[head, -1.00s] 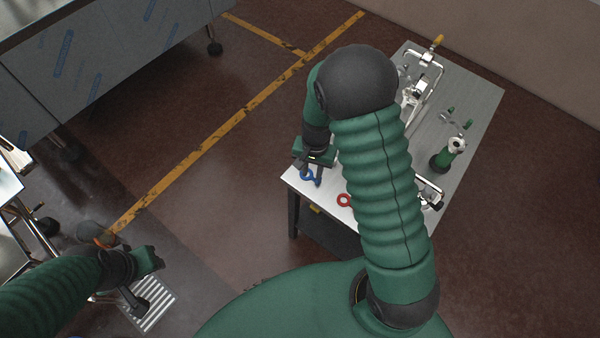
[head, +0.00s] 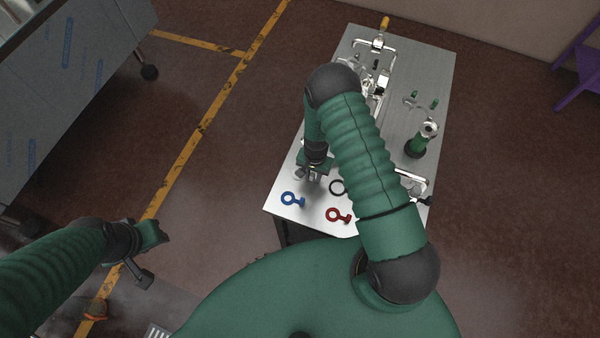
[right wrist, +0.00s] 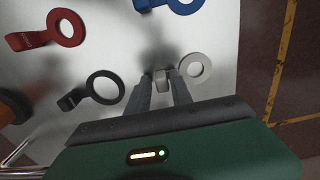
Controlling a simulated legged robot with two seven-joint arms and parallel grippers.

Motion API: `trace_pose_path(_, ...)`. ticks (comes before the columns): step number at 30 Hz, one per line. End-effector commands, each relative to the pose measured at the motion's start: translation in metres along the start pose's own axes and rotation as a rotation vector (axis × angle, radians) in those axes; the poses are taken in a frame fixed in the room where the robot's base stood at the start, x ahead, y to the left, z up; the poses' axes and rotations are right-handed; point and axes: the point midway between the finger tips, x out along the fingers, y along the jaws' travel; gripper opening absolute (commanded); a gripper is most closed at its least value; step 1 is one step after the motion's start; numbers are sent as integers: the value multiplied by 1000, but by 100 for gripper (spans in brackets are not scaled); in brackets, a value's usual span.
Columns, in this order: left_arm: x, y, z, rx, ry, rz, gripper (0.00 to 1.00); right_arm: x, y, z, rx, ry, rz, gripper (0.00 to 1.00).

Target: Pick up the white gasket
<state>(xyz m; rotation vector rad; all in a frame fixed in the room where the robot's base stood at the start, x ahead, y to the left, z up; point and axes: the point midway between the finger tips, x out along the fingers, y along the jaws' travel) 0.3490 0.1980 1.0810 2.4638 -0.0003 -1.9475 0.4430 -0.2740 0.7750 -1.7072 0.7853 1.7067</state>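The white gasket (right wrist: 194,69) lies on the pale table top, a ring with a short tab. In the right wrist view its tab stands between the two fingers of my right gripper (right wrist: 162,76), with the ring beside the right-hand finger. The fingers look open around the tab; firm contact is not clear. In the head view my right gripper (head: 314,175) is low over the table, and the gasket's ring (head: 299,174) shows just left of it.
A blue gasket (head: 290,199), a red gasket (head: 338,215) and a black gasket (head: 338,187) lie nearby on the table (head: 275,203). Metal fixtures (head: 380,75) stand at the back. A green cylinder (head: 417,144) stands on the right. The table's near left edge is close.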

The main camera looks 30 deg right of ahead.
Motion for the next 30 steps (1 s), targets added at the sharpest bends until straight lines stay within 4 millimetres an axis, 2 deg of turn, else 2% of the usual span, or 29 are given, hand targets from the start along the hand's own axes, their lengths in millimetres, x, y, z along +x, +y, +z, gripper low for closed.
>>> trace_pose_path(5,1,0,0,1,0,0,36,0,-1,0,0,6,1,26)
trace_pose_path(11,1,0,0,0,0,0,36,0,-2,0,1,6,1,1)
trace_pose_path(24,1,0,0,0,0,0,36,-2,-1,2,0,4,1,0)
trace_pose_path(28,3,0,0,0,0,0,36,-13,-2,1,-1,6,-1,0)
trace_pose_path(30,5,0,1,1,0,0,36,-26,-2,1,0,6,-1,0)
